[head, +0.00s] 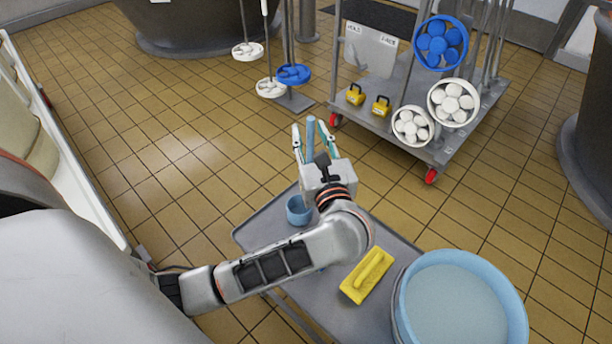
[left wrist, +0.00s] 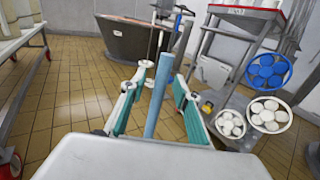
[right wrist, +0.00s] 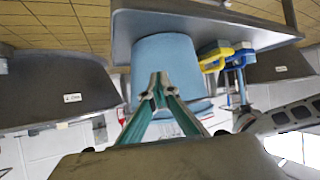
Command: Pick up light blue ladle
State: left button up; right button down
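The light blue ladle stands on the grey cart top. Its bowl (head: 299,211) is near the cart's far left edge, and its handle (head: 310,131) rises into my left gripper (head: 314,135). The handle also shows in the left wrist view (left wrist: 161,92), running up between the two fingers. The left gripper (left wrist: 160,88) is open, with a finger on each side of the handle and visible gaps. My right gripper (right wrist: 159,82) is shut and empty, in front of the light blue bucket (right wrist: 167,62). My left arm hides part of the cart.
A yellow brush (head: 367,275) and the light blue bucket (head: 455,300) are on the cart (head: 262,226). A trolley (head: 385,92) with blue and white disc-ended tools stands beyond, with yellow weights (head: 381,106) on it. Tiled floor is clear at left.

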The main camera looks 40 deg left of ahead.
pick_arm(q)
grip_shut()
pick_arm(e)
jog(key=shift+w+r, duration=0.15)
jog(key=shift+r, duration=0.1)
jog(key=shift+f, duration=0.15)
